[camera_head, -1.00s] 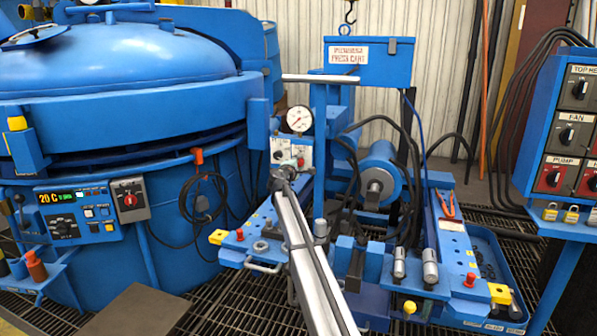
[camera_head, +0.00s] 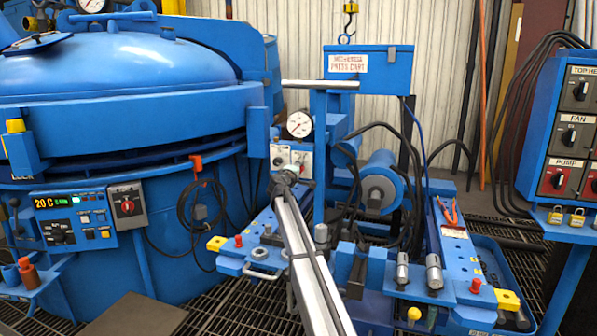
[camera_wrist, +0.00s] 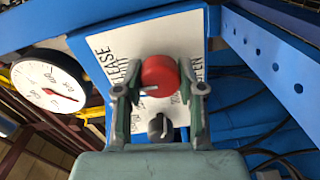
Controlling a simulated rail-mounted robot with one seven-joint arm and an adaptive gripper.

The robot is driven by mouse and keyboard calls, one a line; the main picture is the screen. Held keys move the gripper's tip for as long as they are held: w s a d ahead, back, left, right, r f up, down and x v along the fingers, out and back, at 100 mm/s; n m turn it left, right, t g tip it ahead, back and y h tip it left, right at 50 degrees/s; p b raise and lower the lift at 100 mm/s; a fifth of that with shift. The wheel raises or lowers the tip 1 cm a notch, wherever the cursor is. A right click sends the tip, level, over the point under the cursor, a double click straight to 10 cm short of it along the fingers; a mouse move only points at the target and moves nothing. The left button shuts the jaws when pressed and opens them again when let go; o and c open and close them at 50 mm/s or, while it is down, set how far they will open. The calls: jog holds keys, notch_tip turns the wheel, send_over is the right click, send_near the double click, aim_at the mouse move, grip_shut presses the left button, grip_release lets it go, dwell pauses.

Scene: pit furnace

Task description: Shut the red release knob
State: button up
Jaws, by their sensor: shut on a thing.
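The red release knob (camera_wrist: 159,77) is on a white label plate (camera_wrist: 187,38), with a pale pointer mark at its lower left edge. My gripper (camera_wrist: 160,90) has one finger on each side of the knob and is shut on it. A black knob (camera_wrist: 160,127) sits just below it on the same plate, between the fingers in the picture. In the head view, the label plate (camera_head: 293,152) is at the end of my arm, and my gripper (camera_head: 287,175) partly hides its lower part. The knob's contact with the fingers is too small to make out there.
A pressure gauge (camera_head: 299,124) is just above the plate; it also shows at left in the wrist view (camera_wrist: 48,85). The press cart (camera_head: 371,72) stands behind and right. The blue furnace (camera_head: 120,75) fills the left. A switch cabinet (camera_head: 565,130) is at right.

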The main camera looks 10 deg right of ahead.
jog(key=shift+w, duration=0.1)
jog(key=o, duration=1.1)
jog(key=shift+o, duration=0.2)
jog(key=v, duration=1.2)
